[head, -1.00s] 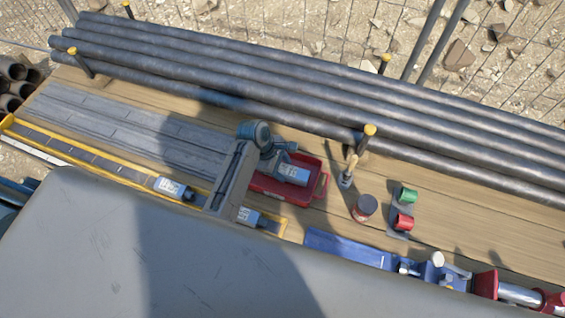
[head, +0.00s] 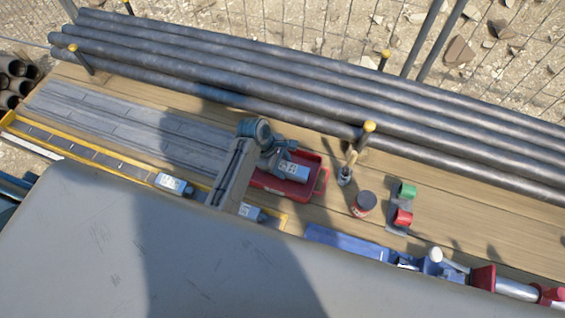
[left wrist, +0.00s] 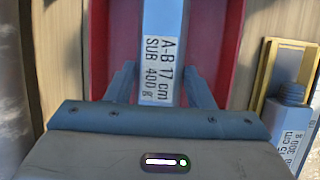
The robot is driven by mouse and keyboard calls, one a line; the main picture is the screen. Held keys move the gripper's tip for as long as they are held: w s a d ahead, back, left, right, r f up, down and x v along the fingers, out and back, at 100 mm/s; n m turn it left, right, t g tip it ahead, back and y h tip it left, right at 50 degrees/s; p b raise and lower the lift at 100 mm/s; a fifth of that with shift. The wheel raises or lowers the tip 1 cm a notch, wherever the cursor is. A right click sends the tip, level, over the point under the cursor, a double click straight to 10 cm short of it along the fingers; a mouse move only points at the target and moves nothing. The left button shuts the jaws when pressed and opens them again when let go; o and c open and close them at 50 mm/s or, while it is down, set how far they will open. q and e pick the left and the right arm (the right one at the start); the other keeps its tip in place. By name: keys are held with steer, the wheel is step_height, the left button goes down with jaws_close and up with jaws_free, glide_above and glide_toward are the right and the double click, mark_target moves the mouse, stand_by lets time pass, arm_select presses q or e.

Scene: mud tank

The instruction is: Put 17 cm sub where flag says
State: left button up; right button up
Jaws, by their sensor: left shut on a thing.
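The 17 cm sub (left wrist: 161,45) is a grey-blue bar with a white label reading "A-B 17 cm SUB 400 g". It is over the red tray (left wrist: 101,45); whether it still touches the tray I cannot tell. In the head view the sub (head: 292,170) shows at the red tray (head: 318,186). My left gripper (left wrist: 160,85) is shut on the sub, one finger on each side; it also shows in the head view (head: 279,159). I see no readable flag. My right gripper is not in view.
A yellow-edged rack (head: 94,163) holds other subs, one (left wrist: 287,125) labelled 15 cm, 300 g. Long dark pipes (head: 250,80) lie along the back.

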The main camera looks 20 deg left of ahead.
arm_select(q)
steer(key=shift+f, duration=0.15)
stand_by(0.5)
steer(key=o, duration=1.8)
steer(key=shift+r, duration=3.5)
